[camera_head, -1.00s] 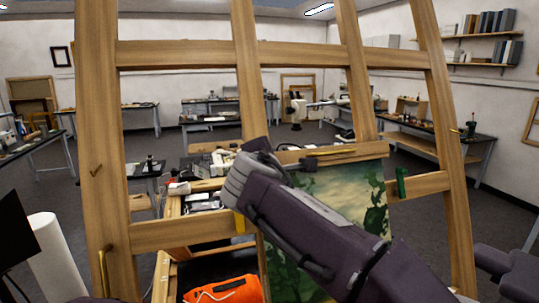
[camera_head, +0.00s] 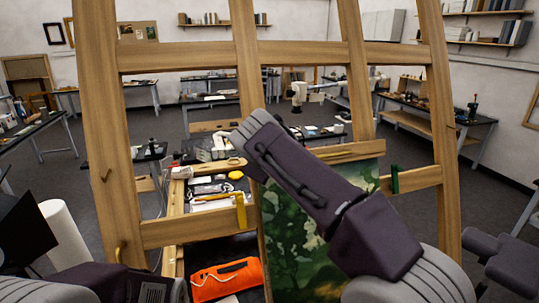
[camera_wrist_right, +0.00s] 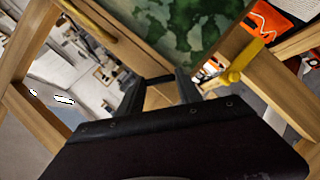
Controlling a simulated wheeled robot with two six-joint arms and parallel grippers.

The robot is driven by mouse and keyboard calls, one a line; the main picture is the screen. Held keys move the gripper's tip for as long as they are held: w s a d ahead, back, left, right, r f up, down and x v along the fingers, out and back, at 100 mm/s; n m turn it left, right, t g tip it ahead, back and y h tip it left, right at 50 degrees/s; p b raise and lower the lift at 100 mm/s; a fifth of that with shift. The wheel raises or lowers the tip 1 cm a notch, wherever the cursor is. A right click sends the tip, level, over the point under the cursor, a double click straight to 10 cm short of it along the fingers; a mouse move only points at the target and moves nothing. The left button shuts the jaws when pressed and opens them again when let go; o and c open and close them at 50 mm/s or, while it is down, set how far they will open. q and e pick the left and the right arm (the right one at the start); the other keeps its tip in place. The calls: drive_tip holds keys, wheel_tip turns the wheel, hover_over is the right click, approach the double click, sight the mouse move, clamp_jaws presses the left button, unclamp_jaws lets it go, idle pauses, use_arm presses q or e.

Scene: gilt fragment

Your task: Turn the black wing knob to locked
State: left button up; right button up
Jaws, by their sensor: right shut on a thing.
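My right arm crosses the head view from the lower right, and its gripper is hidden behind its own wrist there. In the right wrist view my right gripper (camera_wrist_right: 160,84) is shut at the wooden easel (camera_wrist_right: 290,98), with a finger on each side of a small part. That part is the black wing knob by its place; its dark shape merges with the dark fingers, so its turn angle cannot be read. The easel's frame also fills the head view (camera_head: 105,150). My left forearm shows at the lower left; its gripper is out of view.
A white roll (camera_head: 65,230) stands at left.

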drive_tip(key=shift+w+d+f+m+g+y+p, duration=0.15)
drive_tip(key=shift+m+g+y+p, duration=0.4)
drive_tip(key=shift+m, duration=0.75)
drive_tip(key=shift+s+d+f+m+g+y+p, duration=0.1)
drive_tip(key=shift+m+g+y+p, duration=0.45)
drive_tip(key=shift+m, duration=0.75)
drive_tip(key=shift+w+d+f+m+g+y+p, duration=0.15)
drive_tip(key=shift+m+g+y+p, duration=0.4)
drive_tip(key=shift+m, duration=0.75)
drive_tip(key=shift+s+a+y, duration=0.1)
drive_tip(key=shift+y, duration=0.15)
drive_tip(key=o, duration=1.2)
drive_tip(key=shift+o, duration=0.9)
drive_tip(key=shift+w+a+r, duration=0.1)
drive_tip(key=shift+w, duration=0.15)
drive_tip(key=shift+t, duration=0.25)
